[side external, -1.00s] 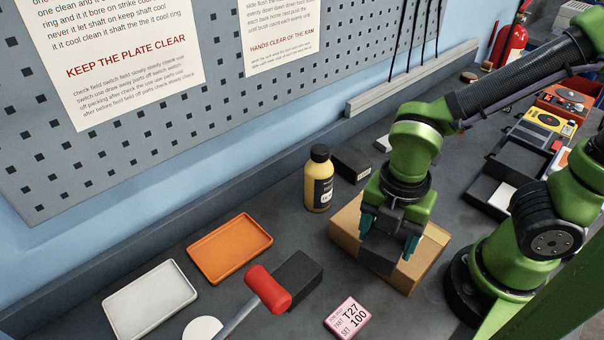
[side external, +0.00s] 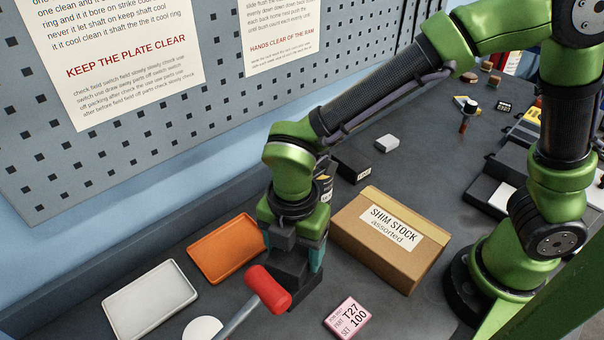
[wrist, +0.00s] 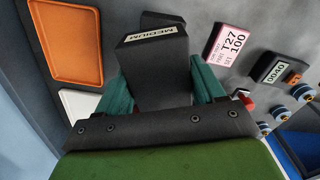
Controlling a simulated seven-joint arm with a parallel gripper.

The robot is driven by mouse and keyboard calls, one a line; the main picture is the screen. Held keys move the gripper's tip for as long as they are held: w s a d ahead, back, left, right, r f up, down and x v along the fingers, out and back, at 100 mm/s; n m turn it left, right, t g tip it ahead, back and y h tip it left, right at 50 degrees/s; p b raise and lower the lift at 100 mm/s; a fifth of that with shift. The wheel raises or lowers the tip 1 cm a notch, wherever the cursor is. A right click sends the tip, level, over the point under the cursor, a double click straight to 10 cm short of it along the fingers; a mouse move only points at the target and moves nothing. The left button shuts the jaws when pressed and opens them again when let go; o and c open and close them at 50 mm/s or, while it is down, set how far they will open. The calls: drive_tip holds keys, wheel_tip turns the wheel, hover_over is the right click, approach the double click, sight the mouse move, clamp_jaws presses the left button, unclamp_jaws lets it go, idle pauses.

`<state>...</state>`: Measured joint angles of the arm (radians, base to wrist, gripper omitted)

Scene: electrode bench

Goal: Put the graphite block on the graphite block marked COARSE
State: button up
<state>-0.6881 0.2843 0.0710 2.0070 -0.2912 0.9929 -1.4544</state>
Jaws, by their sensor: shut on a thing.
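My gripper (side external: 295,270) points down with its teal fingers shut on a dark graphite block (side external: 290,258). It holds this block directly over another dark block (side external: 306,292) on the bench, behind the red mallet head. The two blocks look very close or touching; I cannot tell which. In the wrist view the held block (wrist: 158,85) sits between the fingers, and a label reading MEDIUM (wrist: 155,38) shows at its far end. I cannot be sure which block bears that label. Another dark block (side external: 350,168) with a small unreadable label stands near the wall. No COARSE marking is readable.
A red-headed mallet (side external: 268,288) lies close in front of my gripper. An orange tray (side external: 224,250) and a white tray (side external: 150,298) lie to the left. A SHIM STOCK box (side external: 385,268) stands to the right, and a pink card (side external: 348,317) lies in front.

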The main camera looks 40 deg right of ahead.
sight(294, 261)
drive_tip(key=shift+f, duration=1.7)
drive_tip(key=shift+f, duration=0.1)
drive_tip(key=o, duration=1.4)
drive_tip(key=shift+f, duration=0.1)
